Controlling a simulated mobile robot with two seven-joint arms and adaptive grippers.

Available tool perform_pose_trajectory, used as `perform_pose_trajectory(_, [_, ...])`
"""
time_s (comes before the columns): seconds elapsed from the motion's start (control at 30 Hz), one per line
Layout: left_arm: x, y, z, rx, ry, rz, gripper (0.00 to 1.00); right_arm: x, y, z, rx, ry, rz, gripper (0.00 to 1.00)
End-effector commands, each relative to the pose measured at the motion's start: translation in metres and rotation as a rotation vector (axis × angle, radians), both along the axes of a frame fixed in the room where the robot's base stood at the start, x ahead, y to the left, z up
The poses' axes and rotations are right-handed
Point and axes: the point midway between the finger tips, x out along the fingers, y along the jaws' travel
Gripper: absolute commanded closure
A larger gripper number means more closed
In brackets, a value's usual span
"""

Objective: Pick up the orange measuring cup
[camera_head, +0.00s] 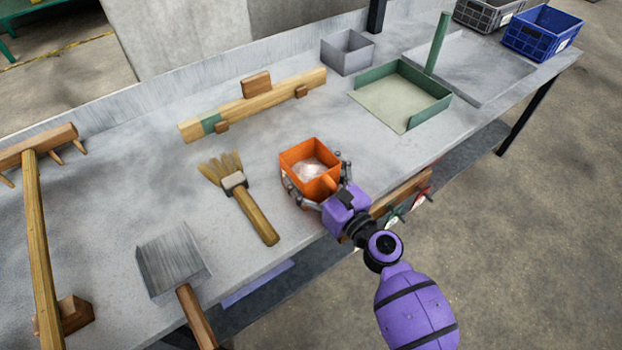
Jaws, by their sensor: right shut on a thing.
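The orange measuring cup (299,152) is a square open box near the front edge of the grey table, with some pale stuff inside. My right gripper (318,180) comes from the front right and is shut on the cup, with its fingers around the near part. The cup looks upright. I cannot tell whether it touches the table or is slightly above it. My left gripper is not in view.
A brush (252,208) lies left of the cup, and a metal scoop (172,262) is nearer the front left. A wooden bar (262,103) lies behind. A green dustpan-like tray (398,97) and grey box (347,52) stand at back right. A wooden rake (38,240) is far left.

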Motion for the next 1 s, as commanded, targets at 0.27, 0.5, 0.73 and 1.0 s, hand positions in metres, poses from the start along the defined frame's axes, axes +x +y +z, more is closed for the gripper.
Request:
perform_pose_trajectory(0.27, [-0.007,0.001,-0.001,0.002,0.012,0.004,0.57,0.000,0.000,0.001,0.001,-0.003,0.000,0.83])
perform_pose_trajectory(0.5, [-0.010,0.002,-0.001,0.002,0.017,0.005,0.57,0.000,0.000,0.003,0.001,-0.003,0.000,0.83])
perform_pose_trajectory(0.73, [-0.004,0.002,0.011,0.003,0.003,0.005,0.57,0.001,0.000,0.023,-0.001,-0.008,0.001,0.83])
perform_pose_trajectory(1.0, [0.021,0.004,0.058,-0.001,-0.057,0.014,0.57,-0.029,0.001,0.080,0.001,-0.013,-0.001,0.83])
